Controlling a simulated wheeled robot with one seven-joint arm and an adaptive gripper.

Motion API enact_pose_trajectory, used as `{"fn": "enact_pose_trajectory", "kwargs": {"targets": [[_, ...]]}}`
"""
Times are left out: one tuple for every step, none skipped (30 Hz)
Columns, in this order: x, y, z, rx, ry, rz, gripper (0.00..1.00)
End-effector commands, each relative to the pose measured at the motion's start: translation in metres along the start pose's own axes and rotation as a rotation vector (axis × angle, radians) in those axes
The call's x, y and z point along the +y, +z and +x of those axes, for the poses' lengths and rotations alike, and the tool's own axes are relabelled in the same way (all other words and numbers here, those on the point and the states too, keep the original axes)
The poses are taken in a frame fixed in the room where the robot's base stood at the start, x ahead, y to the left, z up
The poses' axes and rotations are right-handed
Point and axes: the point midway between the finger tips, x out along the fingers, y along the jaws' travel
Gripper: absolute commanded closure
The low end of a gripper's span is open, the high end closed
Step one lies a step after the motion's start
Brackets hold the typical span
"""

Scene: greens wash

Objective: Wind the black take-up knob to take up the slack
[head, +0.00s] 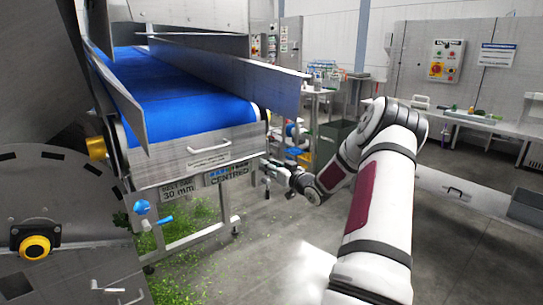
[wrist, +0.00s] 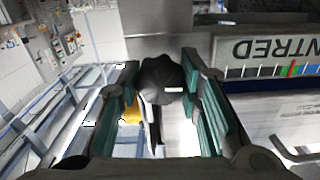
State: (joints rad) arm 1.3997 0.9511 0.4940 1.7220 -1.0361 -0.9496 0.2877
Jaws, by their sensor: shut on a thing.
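The black take-up knob (wrist: 160,78) shows in the wrist view as a dark lobed knob with a short white mark on its face. My gripper (wrist: 161,68) has one green-padded finger on each side of it and is shut on it. In the head view my gripper (head: 274,166) is at the right end of the conveyor frame, below the blue belt (head: 180,103). There the knob is too small and covered to make out. A tracking scale marked CENTRED (wrist: 268,48) lies right of the knob in the wrist view; its red pointer is by the green band.
A steel guard (head: 225,72) runs along the belt above my gripper. A blue handwheel (head: 142,207) and a yellow-and-black knob (head: 35,247) are at the left. Green scraps (head: 185,235) lie on the floor under the conveyor. The floor to the right of the conveyor is largely clear.

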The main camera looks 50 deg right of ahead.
Motion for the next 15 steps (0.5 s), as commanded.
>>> {"fn": "enact_pose_trajectory", "kwargs": {"targets": [[-0.0008,-0.0037,-0.0009,-0.002,-0.001,0.045,0.95],[-0.0004,-0.0033,-0.0011,-0.002,0.000,0.074,0.95],[-0.0001,-0.0030,-0.0012,-0.002,0.000,0.112,0.95],[0.0001,-0.0033,-0.0011,-0.002,0.000,0.140,0.95],[0.0001,-0.0033,-0.0010,-0.002,0.000,0.169,0.95],[-0.0001,-0.0029,-0.0009,-0.002,0.000,0.208,0.95],[-0.0002,-0.0029,-0.0009,-0.001,0.000,0.236,0.95],[-0.0002,-0.0031,-0.0009,-0.001,0.000,0.264,0.95],[-0.0001,-0.0028,-0.0009,-0.001,0.000,0.302,0.95],[0.0001,-0.0026,-0.0010,-0.001,0.000,0.330,0.95],[0.0003,-0.0027,-0.0010,0.000,0.000,0.359,0.95],[0.0006,-0.0029,-0.0010,0.000,0.001,0.396,0.95],[0.0006,-0.0026,-0.0011,0.000,0.001,0.425,0.95],[0.0005,-0.0022,-0.0011,-0.001,0.001,0.454,0.95],[0.0005,-0.0021,-0.0011,-0.001,0.000,0.492,0.95]]}}
